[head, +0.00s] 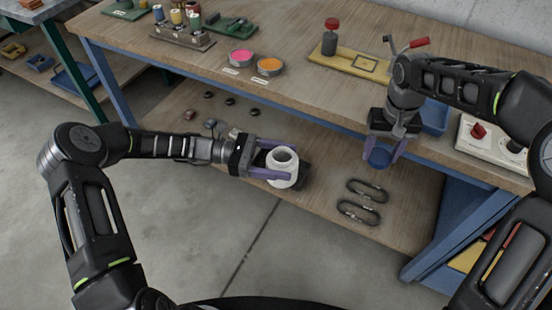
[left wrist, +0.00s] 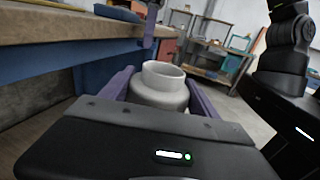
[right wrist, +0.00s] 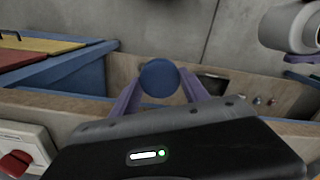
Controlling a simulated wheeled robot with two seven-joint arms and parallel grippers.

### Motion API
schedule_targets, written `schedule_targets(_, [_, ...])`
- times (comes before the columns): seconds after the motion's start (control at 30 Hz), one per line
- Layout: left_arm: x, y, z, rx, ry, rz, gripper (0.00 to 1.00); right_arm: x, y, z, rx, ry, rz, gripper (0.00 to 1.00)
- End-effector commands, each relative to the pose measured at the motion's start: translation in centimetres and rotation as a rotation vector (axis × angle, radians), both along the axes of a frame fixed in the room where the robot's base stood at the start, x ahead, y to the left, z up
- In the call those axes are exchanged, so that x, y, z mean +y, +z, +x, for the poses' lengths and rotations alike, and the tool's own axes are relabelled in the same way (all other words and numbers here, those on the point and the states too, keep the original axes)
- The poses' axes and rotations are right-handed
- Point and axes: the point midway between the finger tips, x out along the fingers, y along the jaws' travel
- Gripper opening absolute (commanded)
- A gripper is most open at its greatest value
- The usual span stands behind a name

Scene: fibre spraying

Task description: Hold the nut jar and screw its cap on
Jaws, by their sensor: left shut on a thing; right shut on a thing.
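The white nut jar (head: 283,166) is open at the top and upright. My left gripper (head: 284,175) is shut on it, with its purple fingers on either side, and holds it in front of the bench. The jar also shows between the fingers in the left wrist view (left wrist: 160,86). The round blue cap (head: 378,158) is between the purple fingers of my right gripper (head: 383,155), to the right of the jar and apart from it. The cap fills the gap between the fingertips in the right wrist view (right wrist: 159,78). The jar's inside is too small to make out.
The wooden bench (head: 300,90) runs behind both grippers. Its lower shelf (head: 330,215) holds two dark oval links (head: 367,190) and several small dark parts. A pink dish (head: 241,57), an orange dish (head: 270,66) and a red-topped stand (head: 330,38) are on the bench.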

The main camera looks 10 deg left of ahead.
Motion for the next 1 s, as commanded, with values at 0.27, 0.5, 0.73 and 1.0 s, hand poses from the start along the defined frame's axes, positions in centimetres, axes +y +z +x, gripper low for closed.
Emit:
schedule_targets(0.27, [0.0, 0.0, 0.0, -0.001, 0.002, -0.001, 0.0, 0.5, 0.2, 0.1, -0.001, 0.011, 0.0, 0.16])
schedule_targets(0.5, [0.0, 0.1, 0.0, -0.001, 0.002, -0.001, 0.0, 4.9, 0.7, 0.2, -0.001, 0.102, 0.0, 0.16])
schedule_targets(0.73, [0.0, 0.1, 0.0, -0.001, 0.002, -0.002, 0.0, 12.9, 2.6, 0.5, -0.002, 0.226, -0.001, 0.16])
schedule_targets(1.0, [0.0, 0.1, 0.0, -0.001, 0.002, -0.002, 0.0, 22.1, 5.6, -1.2, -0.002, 0.266, -0.002, 0.16])
